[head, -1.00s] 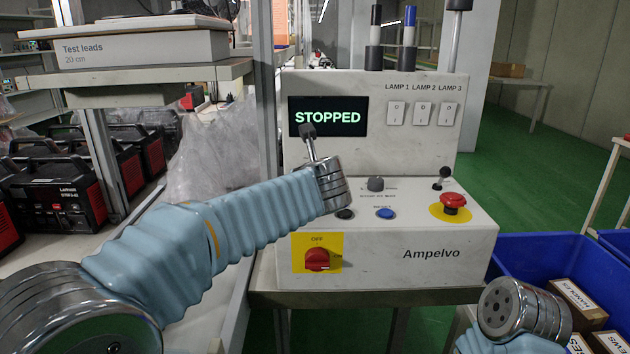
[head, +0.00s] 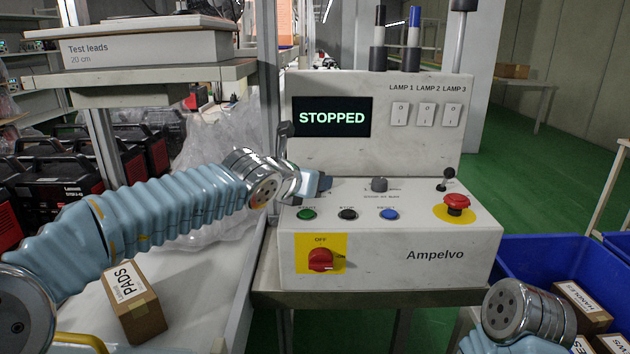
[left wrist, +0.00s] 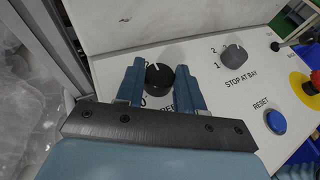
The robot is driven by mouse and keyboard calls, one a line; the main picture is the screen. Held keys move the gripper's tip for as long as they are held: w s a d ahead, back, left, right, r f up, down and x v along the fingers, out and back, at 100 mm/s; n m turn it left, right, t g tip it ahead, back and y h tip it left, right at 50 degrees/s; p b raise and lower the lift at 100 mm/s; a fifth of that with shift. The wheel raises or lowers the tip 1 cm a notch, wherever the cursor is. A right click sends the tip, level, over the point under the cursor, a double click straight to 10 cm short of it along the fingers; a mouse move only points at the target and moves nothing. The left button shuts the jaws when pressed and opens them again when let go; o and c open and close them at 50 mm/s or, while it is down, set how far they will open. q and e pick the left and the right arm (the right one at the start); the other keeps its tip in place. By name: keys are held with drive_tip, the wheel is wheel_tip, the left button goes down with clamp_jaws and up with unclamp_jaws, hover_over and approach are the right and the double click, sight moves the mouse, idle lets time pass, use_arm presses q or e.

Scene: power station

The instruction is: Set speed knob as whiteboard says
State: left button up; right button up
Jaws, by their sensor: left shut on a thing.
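In the left wrist view, the black speed knob (left wrist: 160,79) stands on the white sloped panel, its white pointer mark toward the top of the picture. My left gripper (left wrist: 159,84) has its blue fingers on both sides of the knob and is shut on it. A "0" shows below left; the rest of the scale and label is largely hidden by the fingers. In the head view my left gripper (head: 318,184) is at the panel's left rear and hides the knob. The display (head: 332,117) reads STOPPED. No whiteboard shows. My right gripper is not in view.
The grey stop-at-bay knob (head: 379,184) is close to the right of my left gripper. Green (head: 307,214), black (head: 348,214) and blue (head: 389,214) buttons lie in front. A red emergency button (head: 456,202), a black-knobbed lever (head: 447,176) and a red OFF switch (head: 321,260) are also there.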

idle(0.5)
use_arm(q)
drive_tip(key=o, duration=1)
drive_tip(key=v, duration=1)
drive_tip(key=shift+a, duration=0.25)
drive_tip(key=s+b, duration=0.1)
drive_tip(key=b, duration=0.1)
drive_tip(key=s+a+b, duration=0.1)
drive_tip(key=b, duration=0.1)
drive_tip(key=shift+r+b, duration=0.2)
drive_tip(key=shift+b, duration=0.15)
drive_tip(key=shift+s+a+r+b, duration=0.2)
drive_tip(key=shift+s+r+b, duration=0.3)
drive_tip(key=shift+b, duration=0.1)
